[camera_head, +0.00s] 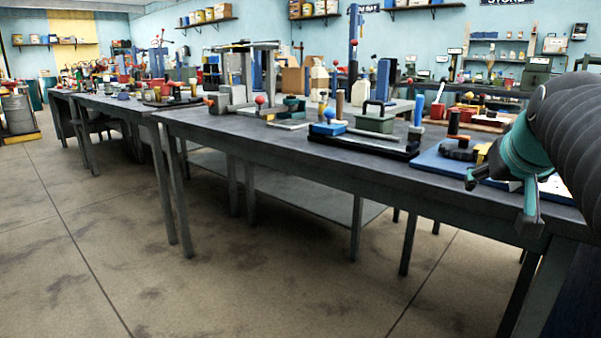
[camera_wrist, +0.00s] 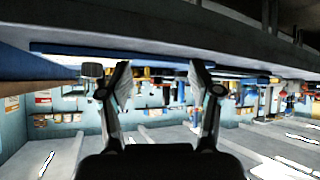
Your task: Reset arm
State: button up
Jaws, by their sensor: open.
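My gripper (camera_head: 503,198) hangs at the right of the head view, by the front edge of the near dark workbench (camera_head: 270,146). My arm comes in from the right edge. In the wrist view, both fingers of my gripper (camera_wrist: 160,72) stand apart with nothing between them. The wrist picture looks upside down, with the bench across its top. A blue mat (camera_head: 437,166) lies on the bench just left of my gripper and is partly hidden by it.
Further benches with clutter reach back to the left. The floor (camera_head: 130,240) in front is clear.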

jog(key=s+a+f+n+g+y, duration=0.1)
jog(key=s+a+f, duration=0.4)
jog(key=a+f, duration=0.1)
jog(key=s+a+f+n+g+y, duration=0.1)
jog(key=s+a+f, duration=0.4)
jog(key=f, duration=0.4)
jog(key=s+a+f+n+g+y+p, duration=0.1)
jog(key=s+a+f+g, duration=0.1)
jog(key=s+a+f, duration=0.3)
notch_tip(320, 180, down, 3)
jog(key=shift+a+f, duration=0.1)
jog(key=shift+a, duration=0.95)
